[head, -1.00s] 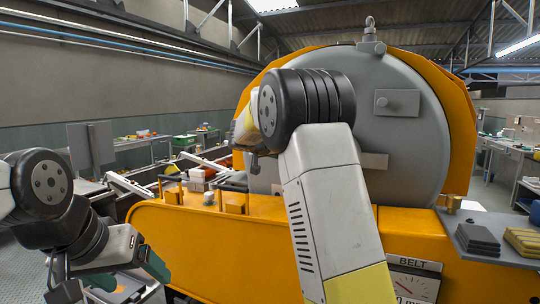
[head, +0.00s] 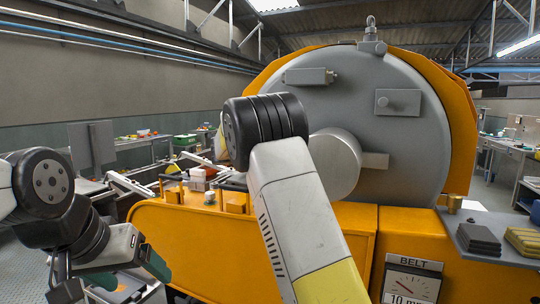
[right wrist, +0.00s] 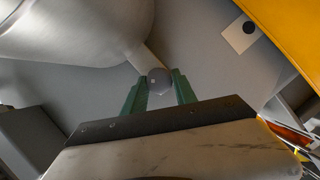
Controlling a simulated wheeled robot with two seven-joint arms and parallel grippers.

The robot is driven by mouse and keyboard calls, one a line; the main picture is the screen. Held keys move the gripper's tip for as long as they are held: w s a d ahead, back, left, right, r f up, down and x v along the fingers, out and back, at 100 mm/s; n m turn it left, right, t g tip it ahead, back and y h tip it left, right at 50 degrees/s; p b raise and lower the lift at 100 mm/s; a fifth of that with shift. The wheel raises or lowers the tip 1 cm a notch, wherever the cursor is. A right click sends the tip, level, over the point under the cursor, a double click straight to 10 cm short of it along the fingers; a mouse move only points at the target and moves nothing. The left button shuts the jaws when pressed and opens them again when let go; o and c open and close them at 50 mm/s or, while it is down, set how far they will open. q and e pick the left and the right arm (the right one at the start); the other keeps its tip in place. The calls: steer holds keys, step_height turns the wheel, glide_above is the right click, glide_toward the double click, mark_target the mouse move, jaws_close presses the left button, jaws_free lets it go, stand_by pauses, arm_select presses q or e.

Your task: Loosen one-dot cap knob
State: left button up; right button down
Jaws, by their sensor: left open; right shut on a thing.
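In the right wrist view, a small round grey knob (right wrist: 159,82) sits between the two green fingers of my right gripper (right wrist: 160,90), which is shut on it. A pale plate with a single black dot (right wrist: 241,33) is on the grey face just up and right of the knob. In the head view my right arm hides this gripper and knob. The large grey drum cover (head: 400,140) fills the middle. My left gripper (head: 156,264) is open at lower left, apart from the machine; only part of its green fingers shows.
A big grey cylinder (head: 334,165) juts from the cover beside my right arm. Small blocks with knobs are on the cover, one at upper left (head: 305,76) and one at right (head: 397,102). The orange housing (head: 190,235) stands below. A side shelf with pads (head: 480,238) is at right.

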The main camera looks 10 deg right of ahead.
steer(key=shift+f+n+t+h, duration=0.1)
steer(key=shift+n+t+h, duration=0.3)
steer(key=shift+n, duration=0.95)
steer(key=shift+f+n+t+h, duration=0.15)
steer(key=shift+n+h, duration=0.5)
steer(key=shift+n, duration=0.65)
steer(key=shift+f+n+t+h, duration=0.1)
steer(key=shift+n+t+h, duration=0.3)
steer(key=shift+n, duration=0.95)
steer(key=shift+w+r, duration=0.1)
steer(key=c, duration=1)
jaws_free()
